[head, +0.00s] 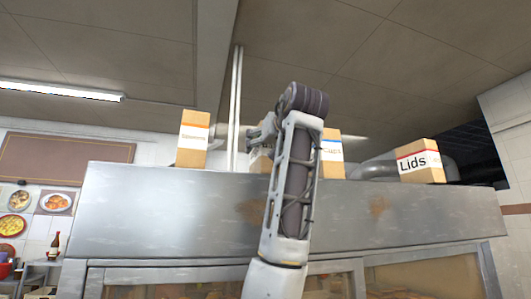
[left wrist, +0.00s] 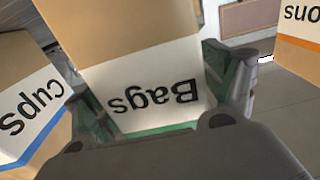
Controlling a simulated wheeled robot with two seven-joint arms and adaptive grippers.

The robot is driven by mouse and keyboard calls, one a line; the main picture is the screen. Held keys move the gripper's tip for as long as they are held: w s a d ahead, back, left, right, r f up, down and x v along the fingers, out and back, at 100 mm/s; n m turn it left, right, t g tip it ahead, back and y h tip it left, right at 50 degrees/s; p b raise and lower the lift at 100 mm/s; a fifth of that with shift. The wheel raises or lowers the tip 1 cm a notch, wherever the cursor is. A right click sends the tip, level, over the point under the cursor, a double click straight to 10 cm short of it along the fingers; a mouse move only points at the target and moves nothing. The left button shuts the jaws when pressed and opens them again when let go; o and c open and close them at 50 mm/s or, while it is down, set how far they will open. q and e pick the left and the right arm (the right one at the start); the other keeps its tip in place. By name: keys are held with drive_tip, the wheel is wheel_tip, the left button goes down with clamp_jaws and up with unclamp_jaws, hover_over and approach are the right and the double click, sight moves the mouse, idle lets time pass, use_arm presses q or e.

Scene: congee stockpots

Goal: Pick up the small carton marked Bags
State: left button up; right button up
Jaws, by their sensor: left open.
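The small carton marked Bags (left wrist: 150,80) fills the middle of the left wrist view, its label upside down with a green band along the edge. In the head view only a sliver of a carton (head: 260,161) shows behind my left arm, and it appears to be the same one. My left gripper (head: 262,133) is open, with its fingers on either side of the Bags carton in the wrist view (left wrist: 165,100). I cannot tell whether the fingers touch it. My right gripper is not in view.
All cartons stand on a high metal hood (head: 180,215). A blue-banded Cups carton (head: 331,153) is close on one side, an orange-banded carton (head: 192,140) on the other. The Lids carton (head: 419,162) stands farther right. Pipes run behind, under a ceiling.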

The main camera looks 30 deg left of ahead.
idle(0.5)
use_arm(q)
drive_tip(key=c, duration=1.3)
drive_tip(key=shift+o, duration=0.2)
drive_tip(key=shift+r, duration=0.15)
drive_tip(key=shift+r, duration=4.85)
